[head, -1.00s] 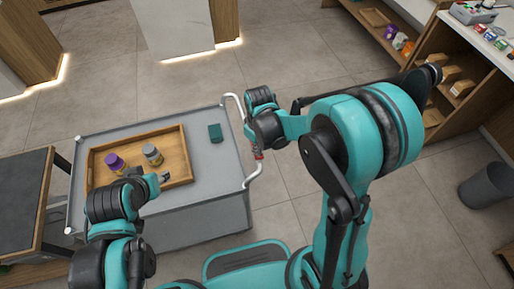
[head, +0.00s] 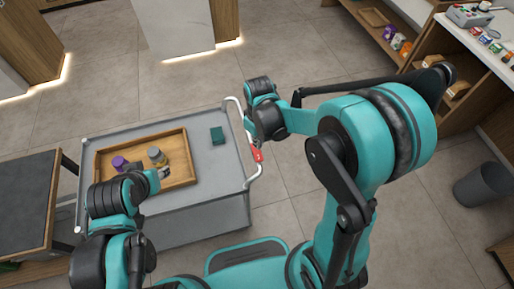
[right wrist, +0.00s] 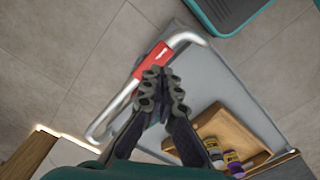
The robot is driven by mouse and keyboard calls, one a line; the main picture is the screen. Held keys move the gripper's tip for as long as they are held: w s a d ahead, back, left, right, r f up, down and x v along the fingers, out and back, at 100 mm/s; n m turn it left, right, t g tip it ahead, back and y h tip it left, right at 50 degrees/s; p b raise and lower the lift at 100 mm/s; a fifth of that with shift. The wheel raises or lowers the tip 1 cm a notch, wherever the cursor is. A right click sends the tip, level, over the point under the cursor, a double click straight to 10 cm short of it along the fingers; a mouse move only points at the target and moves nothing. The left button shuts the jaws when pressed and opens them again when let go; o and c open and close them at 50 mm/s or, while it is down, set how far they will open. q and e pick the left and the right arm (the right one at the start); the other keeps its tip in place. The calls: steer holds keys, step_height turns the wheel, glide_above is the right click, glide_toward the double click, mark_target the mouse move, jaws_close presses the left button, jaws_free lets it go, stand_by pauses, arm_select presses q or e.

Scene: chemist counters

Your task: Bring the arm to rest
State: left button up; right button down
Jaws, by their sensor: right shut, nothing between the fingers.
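My right arm reaches in from the right with a bent elbow. Its gripper is at the handle side of the grey cart (head: 222,165), mostly hidden behind its wrist (head: 268,120) in the head view. In the right wrist view the right gripper (right wrist: 163,84) is shut and empty, with its fingertips close to the red grip (right wrist: 153,58) of the white handle. I cannot tell whether they touch it. My left gripper (head: 158,176) hangs over the wooden tray (head: 183,175), close to the bottles; its fingers are too small to read.
A purple-capped bottle (head: 119,163) and a grey-capped bottle (head: 156,156) stand in the tray. A green box (head: 217,135) lies on the cart. A dark-topped table (head: 25,195) stands left, a bin (head: 482,186) and shelves (head: 410,40) right. Floor behind the cart is clear.

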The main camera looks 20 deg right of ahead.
steer(key=shift+r, duration=0.15)
stand_by(0.4)
steer(key=s+d+r+m+t+b, duration=0.1)
steer(key=s+d+r+m+t, duration=0.1)
steer(key=s+r+m+t, duration=0.1)
steer(key=s+d+r+m+t+b, duration=0.2)
steer(key=s+r+m+t, duration=0.1)
steer(key=s+r, duration=0.3)
steer(key=shift+s+d+r+t, duration=0.2)
steer(key=shift+s+d+t, duration=0.15)
steer(key=shift+s+t, duration=0.3)
